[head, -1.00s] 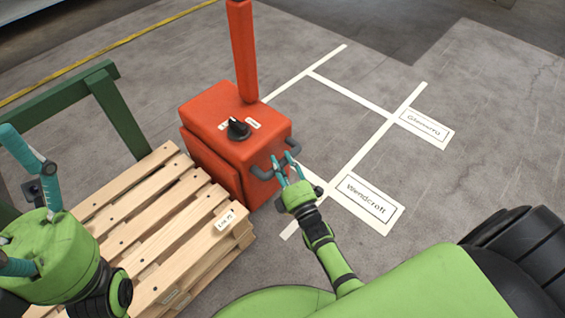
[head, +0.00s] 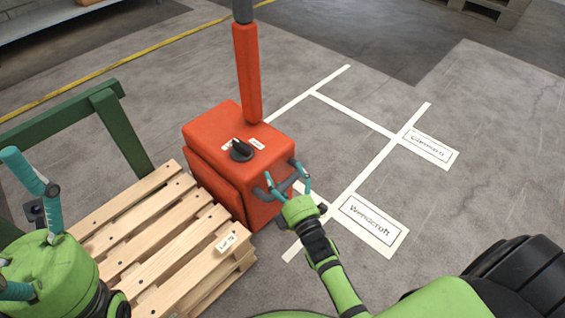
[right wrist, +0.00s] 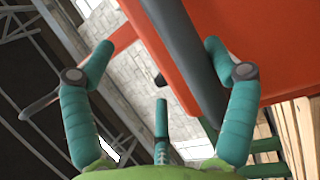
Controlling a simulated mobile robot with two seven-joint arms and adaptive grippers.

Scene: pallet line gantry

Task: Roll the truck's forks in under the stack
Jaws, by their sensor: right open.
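The orange-red truck (head: 215,150) stands upright beside the stack (head: 185,235) of wooden pallets. It has a tall mast (head: 246,75), a black knob (head: 241,150) on top and a grey bar handle (head: 259,193) on its near side. Its forks do not show. My right gripper (head: 289,181) is open at the handle, one finger to each side. In the right wrist view the grey bar (right wrist: 185,65) runs between the spread fingers, nearer the right one; I cannot tell whether they touch. My left gripper (head: 22,222) is open and empty above the stack's left side.
A green rail frame (head: 70,108) stands behind the stack. White floor lines with a Wendcroft plate (head: 371,222) and another plate (head: 430,147) lie right of the truck. A yellow line (head: 120,55) crosses the floor behind.

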